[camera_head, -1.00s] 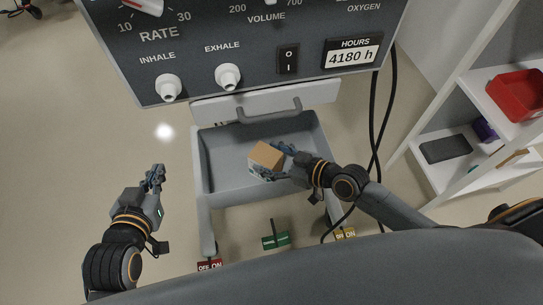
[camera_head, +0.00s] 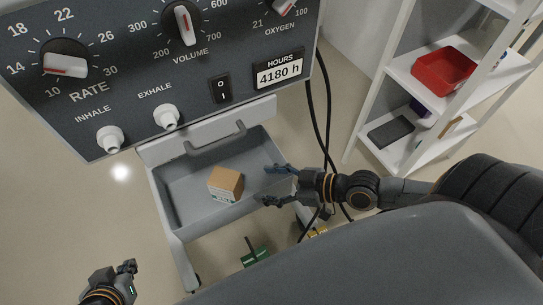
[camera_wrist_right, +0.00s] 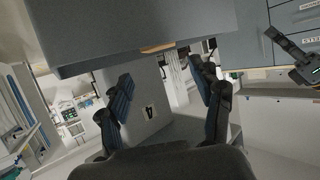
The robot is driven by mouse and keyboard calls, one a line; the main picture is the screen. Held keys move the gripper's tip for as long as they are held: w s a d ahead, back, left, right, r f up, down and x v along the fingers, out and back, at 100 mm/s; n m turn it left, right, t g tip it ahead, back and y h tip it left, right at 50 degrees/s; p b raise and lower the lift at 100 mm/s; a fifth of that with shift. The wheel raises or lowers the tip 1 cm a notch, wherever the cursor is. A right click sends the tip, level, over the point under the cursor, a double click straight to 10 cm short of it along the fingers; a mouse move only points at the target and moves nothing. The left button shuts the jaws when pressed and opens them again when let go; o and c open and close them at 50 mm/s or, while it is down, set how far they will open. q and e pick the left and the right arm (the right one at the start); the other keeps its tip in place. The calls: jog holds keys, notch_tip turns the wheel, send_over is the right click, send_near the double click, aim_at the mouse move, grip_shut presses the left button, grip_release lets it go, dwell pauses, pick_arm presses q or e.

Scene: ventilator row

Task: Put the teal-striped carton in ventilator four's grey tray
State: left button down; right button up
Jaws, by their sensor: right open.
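The carton (camera_head: 225,182) sits in the grey tray (camera_head: 183,212) under the ventilator. It has a plain brown top and a pale front side with greenish marking; a teal stripe is too small to make out clearly. My right gripper (camera_head: 268,185) is to the right of the carton, apart from it, over the tray's right side. Its fingers are spread and empty, as the right wrist view (camera_wrist_right: 165,100) also shows. My left gripper (camera_head: 127,268) is low at the left, outside the tray and away from the carton; its jaw state is unclear.
The ventilator panel (camera_head: 190,75) with knobs and ports overhangs the tray's back. Black hoses (camera_head: 325,110) hang to its right. A white shelf (camera_head: 400,75) holds a red bin (camera_head: 443,72) and a dark flat object (camera_head: 390,133).

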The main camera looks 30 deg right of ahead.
jog(key=s+a+m+h, duration=0.1)
jog(key=a+h, duration=0.2)
jog(key=a, duration=0.2)
jog(key=d+m+g+h, duration=0.1)
jog(key=d+m+h, duration=0.1)
jog(key=s+d+m+g+h, duration=0.1)
jog(key=d+m+h, duration=0.1)
jog(key=d+m, duration=0.1)
jog(key=shift+s+f+h, duration=0.15)
jog(key=shift+f+h, duration=0.05)
jog(key=shift+h, duration=0.1)
jog(key=shift+s+d+m+h, duration=0.3)
jog(key=shift+d+h, duration=0.1)
jog(key=shift+d, duration=0.2)
jog(key=shift+f, duration=0.1)
